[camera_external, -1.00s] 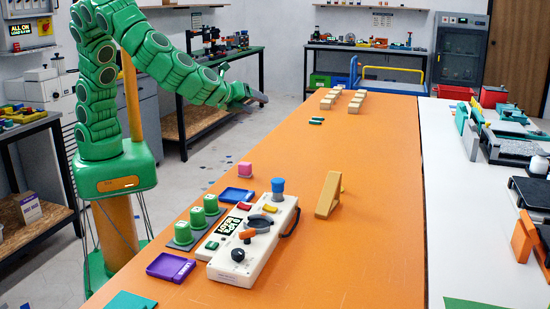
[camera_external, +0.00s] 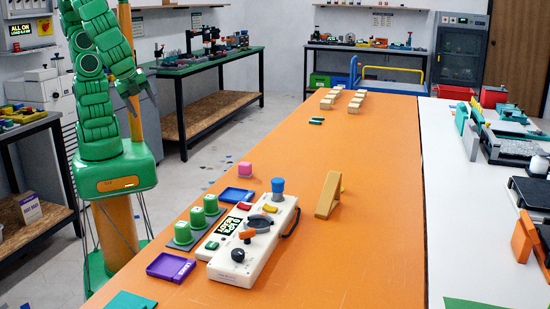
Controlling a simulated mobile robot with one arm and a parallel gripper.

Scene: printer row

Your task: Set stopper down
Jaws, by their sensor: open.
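A tan-orange wedge, which looks like the stopper (camera_external: 327,196), stands tilted up on the orange table (camera_external: 370,150), right of the white control box. Nothing holds it. My gripper (camera_external: 131,92) is at the upper left, beside my own column, pointing down and well away from the stopper. It is open, and I see nothing in it.
The white control box (camera_external: 235,262) has a blue knob (camera_external: 278,186) at its far end. Table centre is clear.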

